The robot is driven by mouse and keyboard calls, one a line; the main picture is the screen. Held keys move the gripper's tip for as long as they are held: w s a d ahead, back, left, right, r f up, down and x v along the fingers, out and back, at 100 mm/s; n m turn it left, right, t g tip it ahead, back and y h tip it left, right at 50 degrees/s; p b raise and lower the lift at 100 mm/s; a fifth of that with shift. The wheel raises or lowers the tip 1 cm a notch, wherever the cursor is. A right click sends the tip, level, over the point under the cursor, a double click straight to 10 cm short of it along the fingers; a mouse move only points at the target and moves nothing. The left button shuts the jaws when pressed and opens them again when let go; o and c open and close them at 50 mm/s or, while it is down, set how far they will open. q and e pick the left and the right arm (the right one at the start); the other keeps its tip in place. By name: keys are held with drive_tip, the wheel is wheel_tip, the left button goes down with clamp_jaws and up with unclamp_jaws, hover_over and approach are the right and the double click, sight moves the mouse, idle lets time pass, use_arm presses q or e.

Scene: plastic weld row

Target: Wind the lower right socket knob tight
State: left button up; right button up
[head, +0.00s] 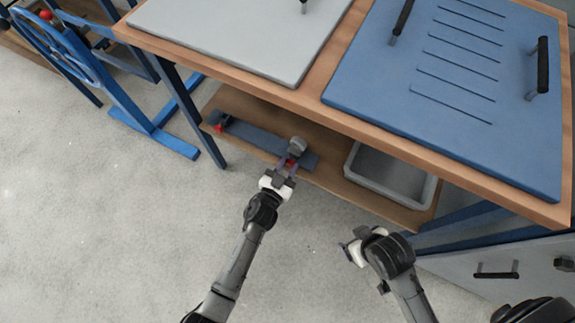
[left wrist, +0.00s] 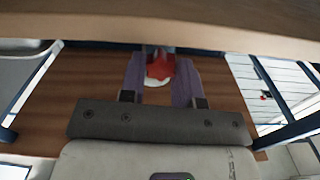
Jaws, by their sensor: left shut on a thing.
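The lower right socket knob (head: 291,162) is red and sits at the right part of a blue-grey strip (head: 255,138) on the lower wooden shelf. My left gripper (head: 287,168) reaches in from the front and is shut on this knob. In the left wrist view the red knob (left wrist: 160,68) shows between the two purplish fingers (left wrist: 160,85), with a pale patch below it. A grey block-like part (head: 297,146) stands just behind the knob. The fingers partly hide the knob in the head view. My right gripper (head: 352,248) is over the floor, away from the shelf; its opening is unclear.
A second red knob (head: 219,128) is at the strip's left end. A grey open bin (head: 390,180) stands right of the strip on the shelf. The wooden tabletop (head: 310,92) overhangs the shelf, with table legs at both sides. Floor in front is clear.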

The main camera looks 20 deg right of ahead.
use_arm(q)
drive_tip(key=n+p, duration=0.2)
drive_tip(key=p, duration=0.1)
drive_tip(key=shift+r+n, duration=0.25)
drive_tip(key=shift+n, duration=0.05)
drive_tip(key=shift+f+n+p, duration=0.25)
drive_tip(key=shift+n+p, duration=0.3)
drive_tip(key=shift+n, duration=0.15)
drive_tip(key=o, duration=0.9)
drive_tip(key=shift+s+a+r+p, duration=0.1)
drive_tip(key=shift+s+a+p, duration=0.2)
drive_tip(key=shift+a+p, duration=0.1)
drive_tip(key=shift+p+v, duration=2.95)
drive_tip(key=shift+v, duration=3.5)
